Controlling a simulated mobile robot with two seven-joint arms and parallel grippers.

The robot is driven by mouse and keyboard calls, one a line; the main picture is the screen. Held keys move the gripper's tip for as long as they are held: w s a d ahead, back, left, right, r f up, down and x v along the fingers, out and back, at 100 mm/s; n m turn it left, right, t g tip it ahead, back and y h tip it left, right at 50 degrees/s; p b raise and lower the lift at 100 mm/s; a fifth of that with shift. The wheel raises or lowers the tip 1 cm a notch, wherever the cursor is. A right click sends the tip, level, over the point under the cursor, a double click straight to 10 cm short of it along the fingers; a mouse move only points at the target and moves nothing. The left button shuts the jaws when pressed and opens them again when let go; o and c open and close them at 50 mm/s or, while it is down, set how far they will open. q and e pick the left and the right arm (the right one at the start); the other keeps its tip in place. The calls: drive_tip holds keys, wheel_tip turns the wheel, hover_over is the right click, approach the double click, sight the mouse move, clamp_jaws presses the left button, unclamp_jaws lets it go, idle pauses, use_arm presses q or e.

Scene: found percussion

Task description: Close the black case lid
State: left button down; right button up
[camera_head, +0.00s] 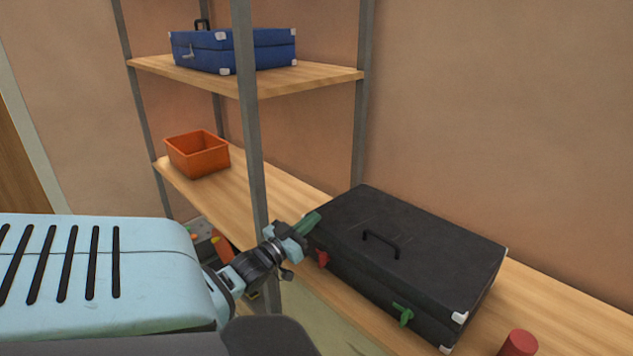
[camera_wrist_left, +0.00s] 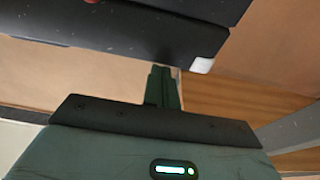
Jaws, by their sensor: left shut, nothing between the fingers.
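The black case (camera_head: 430,255) lies flat on the lower wooden shelf. Its lid is down, with a dark handle (camera_head: 381,243) on top, and I see no clear gap along the front. A red latch (camera_head: 322,258) and a green latch (camera_head: 403,313) are on its front side. My left gripper (camera_head: 312,222) is shut and empty, its green fingertips at the case's left end; I cannot tell whether they touch. In the left wrist view the fingertips (camera_wrist_left: 162,72) point at the dark case (camera_wrist_left: 120,35), near a pale corner. My right gripper is not in view.
A grey rack post (camera_head: 250,130) stands just left of my left gripper. An orange bin (camera_head: 197,155) sits farther left on the same shelf. A blue case (camera_head: 270,48) is on the shelf above. A red cylinder (camera_head: 519,344) stands right of the black case.

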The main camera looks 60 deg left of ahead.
use_arm(q)
drive_tip(key=shift+s+d+f, duration=0.1)
drive_tip(key=shift+s+f, duration=0.1)
drive_tip(key=shift+f, duration=0.65)
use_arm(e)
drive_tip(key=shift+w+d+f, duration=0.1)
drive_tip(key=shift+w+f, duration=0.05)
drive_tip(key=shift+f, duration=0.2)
use_arm(q)
drive_tip(key=shift+f, duration=0.25)
drive_tip(key=shift+r, duration=0.15)
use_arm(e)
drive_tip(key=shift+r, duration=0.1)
use_arm(q)
wheel_tip(320, 180, up, 5)
drive_tip(key=p, duration=0.3)
drive_tip(key=f+v, duration=0.1)
drive_tip(key=v, duration=0.8)
drive_tip(key=shift+s+b, duration=0.3)
drive_tip(key=shift+b, duration=0.1)
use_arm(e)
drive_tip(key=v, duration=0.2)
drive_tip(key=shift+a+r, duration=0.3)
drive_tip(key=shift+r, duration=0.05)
use_arm(q)
drive_tip(key=shift+f, duration=0.1)
